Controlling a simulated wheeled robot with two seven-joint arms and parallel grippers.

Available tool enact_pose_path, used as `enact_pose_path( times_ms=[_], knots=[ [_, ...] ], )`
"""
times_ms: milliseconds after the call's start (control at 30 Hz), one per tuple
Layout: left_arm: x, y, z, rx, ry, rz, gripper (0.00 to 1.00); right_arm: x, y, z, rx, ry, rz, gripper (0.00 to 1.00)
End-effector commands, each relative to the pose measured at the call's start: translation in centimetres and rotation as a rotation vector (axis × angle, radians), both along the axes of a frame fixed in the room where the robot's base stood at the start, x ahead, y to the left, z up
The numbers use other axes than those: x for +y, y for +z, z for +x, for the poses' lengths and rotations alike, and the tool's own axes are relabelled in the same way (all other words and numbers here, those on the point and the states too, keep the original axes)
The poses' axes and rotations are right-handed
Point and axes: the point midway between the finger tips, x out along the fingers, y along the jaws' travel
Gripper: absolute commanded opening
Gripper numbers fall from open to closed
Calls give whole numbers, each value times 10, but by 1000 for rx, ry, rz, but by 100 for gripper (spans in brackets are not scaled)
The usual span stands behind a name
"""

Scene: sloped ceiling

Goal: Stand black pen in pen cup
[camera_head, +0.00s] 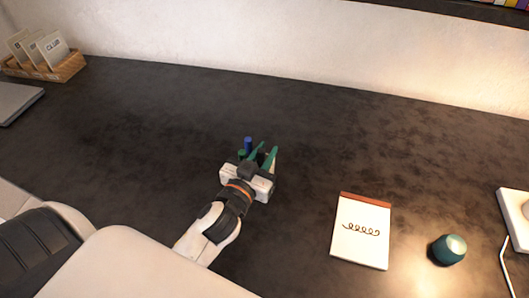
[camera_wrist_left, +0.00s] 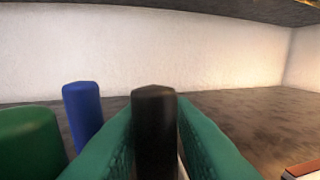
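My left gripper (camera_head: 266,151), with green fingers, reaches over the middle of the desk. In the left wrist view the fingers close from both sides on an upright black pen (camera_wrist_left: 155,130). A blue pen (camera_head: 248,144) and a green pen (camera_head: 241,155) stand just left of the fingers; the blue pen (camera_wrist_left: 83,115) and green pen (camera_wrist_left: 28,140) also show upright in the left wrist view. The pen cup cannot be made out; my gripper covers that spot. Whether the black pen's lower end is inside a cup is hidden. My right gripper is out of view.
A notepad (camera_head: 360,245) lies right of my left arm, with a teal round object (camera_head: 448,249) beyond it. A white item (camera_head: 517,215) is at the right edge. A basket of cards (camera_head: 60,70) stands at the far left. The desk behind the gripper is clear.

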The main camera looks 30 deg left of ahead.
Motion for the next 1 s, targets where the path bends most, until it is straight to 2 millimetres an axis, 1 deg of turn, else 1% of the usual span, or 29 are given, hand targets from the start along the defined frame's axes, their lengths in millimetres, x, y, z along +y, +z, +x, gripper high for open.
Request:
enact_pose_path(
  times_ms=[133, 233, 267, 300, 333, 500, 700, 733, 833, 1000],
  knots=[
    [0, 5, 0, -1, 0, 1, 23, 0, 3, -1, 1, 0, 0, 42],
    [0, 17, 0, -1, 0, 3, 23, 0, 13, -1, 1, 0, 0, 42],
    [0, 15, -3, 1, 0, 1, 23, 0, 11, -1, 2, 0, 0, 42],
    [0, 9, -11, 4, 1, -1, 23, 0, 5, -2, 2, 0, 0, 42],
    [-1, 9, -17, 4, 1, -2, 23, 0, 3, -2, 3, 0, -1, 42],
    [-1, 9, -52, 4, 1, -3, 23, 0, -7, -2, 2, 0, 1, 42],
    [-2, 10, -89, 4, 2, -3, 23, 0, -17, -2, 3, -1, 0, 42],
    [-2, 10, -93, 4, 3, -2, 23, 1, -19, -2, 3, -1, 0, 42],
    [-2, 14, -105, 4, 3, -3, 23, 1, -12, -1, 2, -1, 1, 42],
    [-3, 15, -117, 1, 2, -1, 23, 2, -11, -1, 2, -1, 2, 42]
  ],
)
